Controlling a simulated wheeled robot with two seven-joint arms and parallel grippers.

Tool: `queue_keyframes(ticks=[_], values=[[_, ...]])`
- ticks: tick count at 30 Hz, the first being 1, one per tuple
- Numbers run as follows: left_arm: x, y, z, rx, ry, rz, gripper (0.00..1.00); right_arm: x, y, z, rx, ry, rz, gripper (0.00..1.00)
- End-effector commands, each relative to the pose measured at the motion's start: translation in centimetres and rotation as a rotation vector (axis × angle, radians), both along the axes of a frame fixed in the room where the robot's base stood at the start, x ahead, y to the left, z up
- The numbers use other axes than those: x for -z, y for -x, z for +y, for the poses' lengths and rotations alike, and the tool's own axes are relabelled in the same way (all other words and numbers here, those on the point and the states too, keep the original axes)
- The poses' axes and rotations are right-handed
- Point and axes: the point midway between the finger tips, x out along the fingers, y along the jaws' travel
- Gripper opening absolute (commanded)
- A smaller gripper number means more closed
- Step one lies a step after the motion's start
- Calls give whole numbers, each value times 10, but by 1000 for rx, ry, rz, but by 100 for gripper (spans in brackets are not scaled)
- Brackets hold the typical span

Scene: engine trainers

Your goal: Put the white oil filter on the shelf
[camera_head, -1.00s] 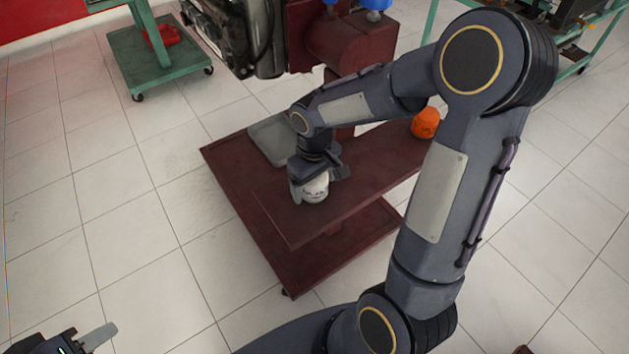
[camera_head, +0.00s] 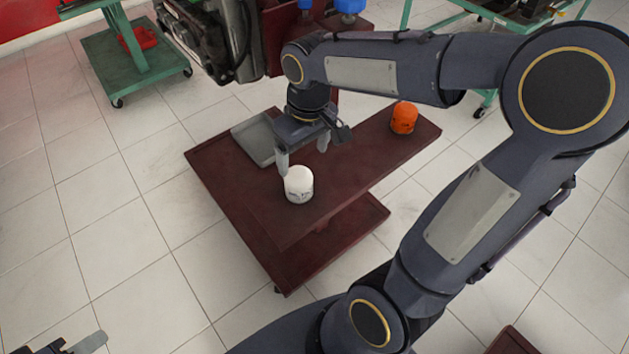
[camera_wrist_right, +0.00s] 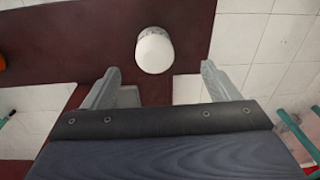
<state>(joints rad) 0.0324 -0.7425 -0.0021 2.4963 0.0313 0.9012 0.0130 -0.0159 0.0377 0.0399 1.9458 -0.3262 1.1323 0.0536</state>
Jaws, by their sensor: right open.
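The white oil filter (camera_head: 299,185) stands upright on the dark red upper shelf (camera_head: 268,213) near its front end. It also shows in the right wrist view (camera_wrist_right: 154,50), beyond the fingertips. My right gripper (camera_head: 303,158) is open and empty, above and behind the filter, apart from it. Both of its fingers show in the right wrist view (camera_wrist_right: 160,72), spread wide with nothing between them. Part of my left gripper (camera_head: 85,345) shows at the bottom left corner; its jaw state is unclear.
An orange filter (camera_head: 404,118) stands farther back on the same shelf. A dark engine (camera_head: 210,40) is behind. A green cart (camera_head: 135,65) stands at the back left. Tiled floor is clear at left.

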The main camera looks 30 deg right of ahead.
Motion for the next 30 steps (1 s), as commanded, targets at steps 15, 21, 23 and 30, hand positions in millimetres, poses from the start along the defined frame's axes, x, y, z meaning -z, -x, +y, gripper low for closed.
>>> queue_keyframes(ticks=[15,21,23,30], values=[[0,0,0,0,0,0,36,-10,134,38,260,-334,-367,81],[0,0,0,0,0,0,36,-9,137,41,269,-349,-381,81],[0,0,0,0,0,0,36,-9,137,41,269,-348,-380,81],[-19,0,0,0,0,0,36,-28,136,41,268,-347,-380,81]])
